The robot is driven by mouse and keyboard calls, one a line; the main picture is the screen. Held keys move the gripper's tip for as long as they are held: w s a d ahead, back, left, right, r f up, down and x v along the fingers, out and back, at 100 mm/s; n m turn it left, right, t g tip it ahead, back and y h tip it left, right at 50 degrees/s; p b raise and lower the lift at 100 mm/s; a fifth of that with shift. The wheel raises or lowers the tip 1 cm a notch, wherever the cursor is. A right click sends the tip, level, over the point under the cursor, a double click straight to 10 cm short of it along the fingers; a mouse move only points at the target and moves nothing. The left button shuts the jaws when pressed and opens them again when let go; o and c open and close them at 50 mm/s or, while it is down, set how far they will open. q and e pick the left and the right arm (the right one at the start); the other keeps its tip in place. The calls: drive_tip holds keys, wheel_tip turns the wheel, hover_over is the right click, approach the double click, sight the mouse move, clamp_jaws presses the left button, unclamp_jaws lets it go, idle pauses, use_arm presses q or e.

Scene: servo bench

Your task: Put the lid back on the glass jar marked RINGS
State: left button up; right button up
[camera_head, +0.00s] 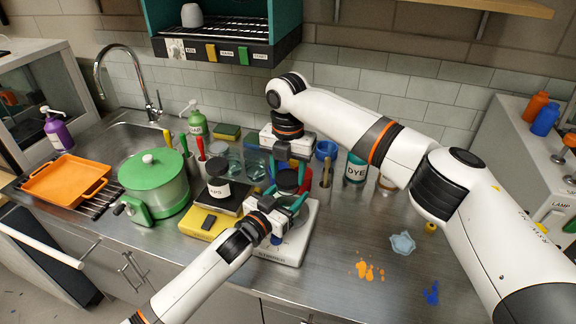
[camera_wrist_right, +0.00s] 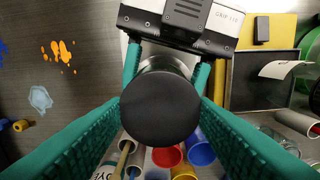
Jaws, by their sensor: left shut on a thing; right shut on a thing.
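A black round lid (camera_wrist_right: 160,108) is held between the teal fingers of my right gripper (camera_head: 288,176), which points down from above. My left gripper (camera_head: 284,203) reaches in from the front and is shut on a glass jar (camera_wrist_right: 166,64), just under the lid in the right wrist view. The lid covers most of the jar there. I cannot tell whether lid and jar touch. The held jar's marking is hidden. Both grippers are close together over the white stirrer (camera_head: 290,250).
Another black-lidded jar (camera_head: 218,180) with a white label stands to the left, beside a green pot (camera_head: 153,185). Red (camera_wrist_right: 168,156) and blue (camera_wrist_right: 201,152) cups and a DYE jar (camera_head: 355,168) stand behind.

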drive_tip(key=shift+f, duration=0.7)
idle(0.5)
